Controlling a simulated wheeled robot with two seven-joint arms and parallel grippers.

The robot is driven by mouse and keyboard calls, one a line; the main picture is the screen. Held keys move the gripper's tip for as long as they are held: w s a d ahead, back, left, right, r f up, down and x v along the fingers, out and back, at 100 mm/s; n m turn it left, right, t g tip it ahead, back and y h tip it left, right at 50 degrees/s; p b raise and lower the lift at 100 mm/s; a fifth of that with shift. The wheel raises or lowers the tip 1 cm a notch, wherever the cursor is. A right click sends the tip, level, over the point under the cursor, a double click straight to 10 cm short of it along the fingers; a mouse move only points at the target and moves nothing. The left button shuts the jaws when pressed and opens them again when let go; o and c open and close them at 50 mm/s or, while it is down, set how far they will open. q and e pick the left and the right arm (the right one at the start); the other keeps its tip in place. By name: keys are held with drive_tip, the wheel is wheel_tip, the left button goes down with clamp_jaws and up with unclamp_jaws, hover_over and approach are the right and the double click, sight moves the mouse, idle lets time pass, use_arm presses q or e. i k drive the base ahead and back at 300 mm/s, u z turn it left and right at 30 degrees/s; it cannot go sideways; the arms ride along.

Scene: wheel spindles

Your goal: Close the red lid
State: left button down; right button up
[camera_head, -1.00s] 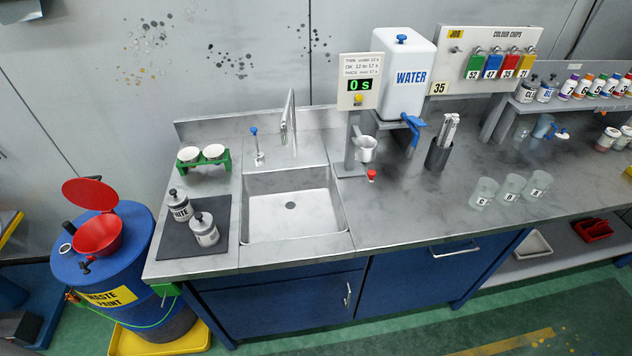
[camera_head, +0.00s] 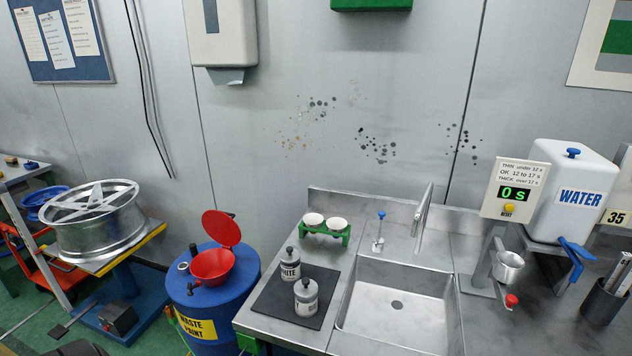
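The red lid (camera_head: 222,228) stands open, tilted up behind the red funnel (camera_head: 212,266) on top of the blue waste paint drum (camera_head: 211,308). The lid's round face is turned toward me and the funnel mouth is uncovered. The drum stands on the floor just left of the steel sink counter. Neither of my grippers shows in this view.
The counter (camera_head: 272,327) has a dark mat (camera_head: 274,300) with two labelled tins, a green rack (camera_head: 325,233) with white cups, and a sink (camera_head: 397,308). A large metal wheel (camera_head: 92,222) rests on a stand left of the drum, with some green floor between.

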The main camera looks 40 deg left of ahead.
sight(219, 224)
drive_tip(key=u, duration=2.25)
drive_tip(key=k, duration=0.4)
drive_tip(key=u, duration=1.25)
drive_tip(key=i, duration=1.35)
drive_tip(key=z, duration=0.8)
drive_tip(key=i, duration=0.85)
drive_tip(key=z, duration=0.85)
